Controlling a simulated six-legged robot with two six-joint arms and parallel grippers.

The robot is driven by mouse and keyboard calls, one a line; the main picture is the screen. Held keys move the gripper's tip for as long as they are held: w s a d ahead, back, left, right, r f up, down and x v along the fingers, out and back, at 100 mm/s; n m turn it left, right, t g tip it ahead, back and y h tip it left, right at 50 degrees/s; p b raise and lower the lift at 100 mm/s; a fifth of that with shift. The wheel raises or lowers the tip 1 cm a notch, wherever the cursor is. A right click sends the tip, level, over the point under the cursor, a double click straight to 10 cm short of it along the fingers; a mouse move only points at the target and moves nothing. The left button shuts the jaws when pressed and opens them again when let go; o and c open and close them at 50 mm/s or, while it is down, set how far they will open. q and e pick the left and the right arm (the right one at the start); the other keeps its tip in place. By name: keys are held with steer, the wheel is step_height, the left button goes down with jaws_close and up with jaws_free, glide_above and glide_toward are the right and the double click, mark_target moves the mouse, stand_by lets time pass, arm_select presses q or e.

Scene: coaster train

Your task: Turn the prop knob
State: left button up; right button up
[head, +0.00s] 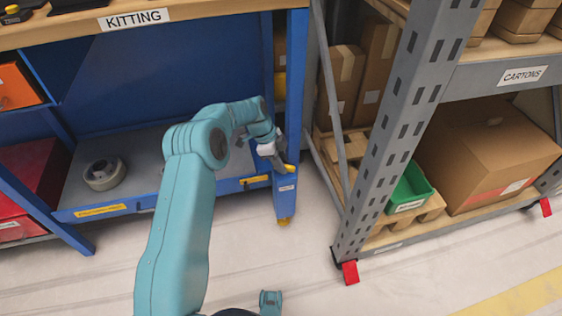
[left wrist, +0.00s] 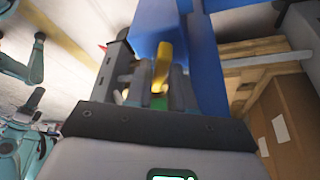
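The yellow prop knob (head: 289,169) is on the blue post (head: 286,195) at the right front corner of the kitting bench. My left gripper (head: 279,160) is right at the knob and partly covers it. In the left wrist view the yellow knob (left wrist: 162,65) shows between the fingers of my left gripper (left wrist: 150,80), with a small green part below it. I cannot tell whether the fingers press on the knob. My right gripper is not clearly in view.
The grey carton rack upright (head: 402,130) stands just right of the post, with a green bin (head: 409,190) and a large carton (head: 485,155) on its low shelf. A tape roll (head: 104,174) lies on the bench's lower shelf. The floor in front is clear.

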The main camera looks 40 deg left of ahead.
arm_select(q)
steer(key=shift+o, duration=0.9)
steer(key=shift+a+r, duration=0.1)
steer(key=shift+r, duration=0.25)
steer(key=p+v, duration=0.6)
steer(key=v, duration=0.9)
steer(key=shift+r, duration=0.25)
arm_select(e)
step_height(320, 180, up, 6)
steer(key=s+a+g, duration=0.1)
steer(key=s, duration=0.2)
arm_select(q)
steer(key=shift+a, duration=0.1)
